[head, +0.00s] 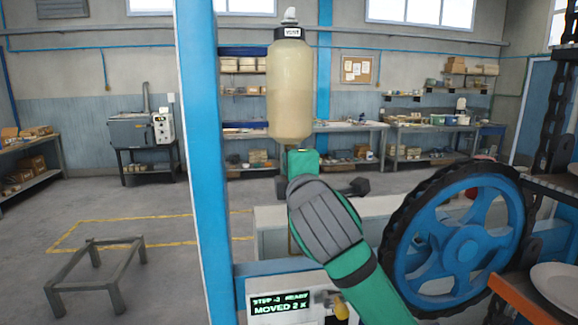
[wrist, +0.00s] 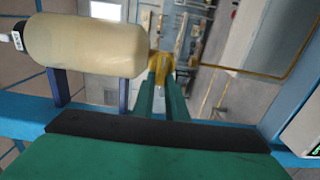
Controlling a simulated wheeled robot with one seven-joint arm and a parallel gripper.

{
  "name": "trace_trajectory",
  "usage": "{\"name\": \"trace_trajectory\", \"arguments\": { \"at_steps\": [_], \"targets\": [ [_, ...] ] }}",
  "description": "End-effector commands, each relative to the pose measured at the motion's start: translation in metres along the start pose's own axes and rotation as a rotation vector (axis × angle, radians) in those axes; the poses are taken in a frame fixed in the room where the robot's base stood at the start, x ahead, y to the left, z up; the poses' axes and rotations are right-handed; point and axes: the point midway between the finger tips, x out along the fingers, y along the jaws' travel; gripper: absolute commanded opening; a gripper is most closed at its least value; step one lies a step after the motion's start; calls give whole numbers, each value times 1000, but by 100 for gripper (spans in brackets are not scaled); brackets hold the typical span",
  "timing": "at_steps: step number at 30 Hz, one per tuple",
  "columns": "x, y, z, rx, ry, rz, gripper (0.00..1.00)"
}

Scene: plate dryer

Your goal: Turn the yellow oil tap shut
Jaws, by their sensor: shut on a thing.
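The yellow oil tap (wrist: 161,64) shows in the wrist view at the lower end of the oil bottle. The bottle (wrist: 98,45) is cream-coloured and appears in the head view (head: 290,92) upright, with its tap hidden behind my arm. My gripper (wrist: 159,80) has its two green fingers close together on the tap. In the head view, my gripper (head: 302,161) is just below the bottle, largely covered by my grey and green wrist. The exact angle of the tap's handle is hard to make out.
A blue post (head: 202,150) stands left of the bottle. A large blue wheel (head: 459,240) with a black rim is right of my arm. A display panel (head: 281,303) with a small yellow knob (head: 341,309) is below. Open floor lies to the left around a low metal frame (head: 95,258).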

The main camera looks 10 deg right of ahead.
Motion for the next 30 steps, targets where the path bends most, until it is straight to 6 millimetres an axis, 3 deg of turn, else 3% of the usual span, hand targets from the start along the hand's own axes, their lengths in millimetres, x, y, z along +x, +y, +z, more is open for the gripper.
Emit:
{"name": "trace_trajectory", "arguments": {
  "at_steps": [2, 3, 5, 17, 30],
  "targets": [
    [1, -1, 0, 0, -1, -2, 0],
    [1, -1, 0, 0, -1, -2, 22],
    [1, -1, 0, 0, -1, -2, 31],
    [-4, 0, 2, 1, -2, 0, 31],
    [-77, 0, 1, 0, -1, 1, 31]
  ]
}}
